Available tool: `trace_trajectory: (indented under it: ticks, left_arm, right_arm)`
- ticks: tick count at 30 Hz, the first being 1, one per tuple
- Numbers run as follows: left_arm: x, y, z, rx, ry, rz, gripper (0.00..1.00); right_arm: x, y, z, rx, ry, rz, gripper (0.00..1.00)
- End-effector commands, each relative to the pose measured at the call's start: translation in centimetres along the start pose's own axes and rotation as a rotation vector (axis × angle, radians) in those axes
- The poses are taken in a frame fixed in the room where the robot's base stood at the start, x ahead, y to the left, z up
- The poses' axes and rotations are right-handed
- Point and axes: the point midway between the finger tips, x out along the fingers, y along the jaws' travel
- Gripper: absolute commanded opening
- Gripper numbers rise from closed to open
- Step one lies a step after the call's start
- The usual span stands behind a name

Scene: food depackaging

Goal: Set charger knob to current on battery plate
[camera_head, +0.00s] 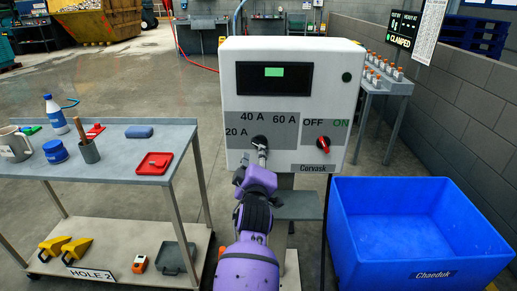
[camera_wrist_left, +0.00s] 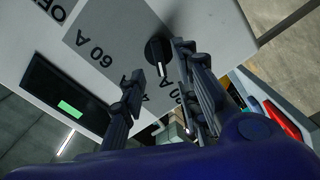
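The white charger box (camera_head: 291,100) stands ahead, with 20 A, 40 A and 60 A printed around a black knob (camera_head: 259,142). In the left wrist view the black knob (camera_wrist_left: 157,50) carries a white pointer line; which mark it meets is unclear. My left gripper (camera_head: 261,151) is at the knob. In the left wrist view the left gripper (camera_wrist_left: 159,58) has its fingers apart, one on each side of the knob; I cannot tell whether they touch it. A red switch (camera_head: 323,144) sits under OFF and ON. I cannot make out a battery plate. My right gripper is not in view.
A blue bin (camera_head: 345,220) stands at the right. A small stand (camera_head: 397,86) with several bottles is behind at the right. Open floor lies behind the cart.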

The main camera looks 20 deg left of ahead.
Motion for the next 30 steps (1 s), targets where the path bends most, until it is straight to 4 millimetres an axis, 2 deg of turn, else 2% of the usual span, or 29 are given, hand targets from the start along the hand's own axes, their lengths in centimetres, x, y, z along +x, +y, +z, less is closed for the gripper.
trace_trajectory:
  ticks: [6, 10, 21, 28, 30]
  left_arm:
    - [3.7, 0.2, -0.1, 0.003, 0.001, 0.002, 0.3]
    - [5.1, 0.1, 0.0, 0.002, -0.001, 0.001, 0.3]
    - [5.8, 0.1, 0.0, 0.003, 0.0, 0.001, 0.3]
    - [5.8, 0.1, 0.0, 0.003, 0.0, 0.001, 0.01]
    - [5.8, 0.1, 0.0, 0.003, 0.0, 0.001, 0.0]
  right_arm:
    - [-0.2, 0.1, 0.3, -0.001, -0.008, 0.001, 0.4]
    - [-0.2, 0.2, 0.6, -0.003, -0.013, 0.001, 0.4]
    - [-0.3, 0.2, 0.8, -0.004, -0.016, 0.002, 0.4]
    - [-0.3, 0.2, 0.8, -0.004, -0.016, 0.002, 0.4]
    - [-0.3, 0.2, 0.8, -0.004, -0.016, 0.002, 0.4]
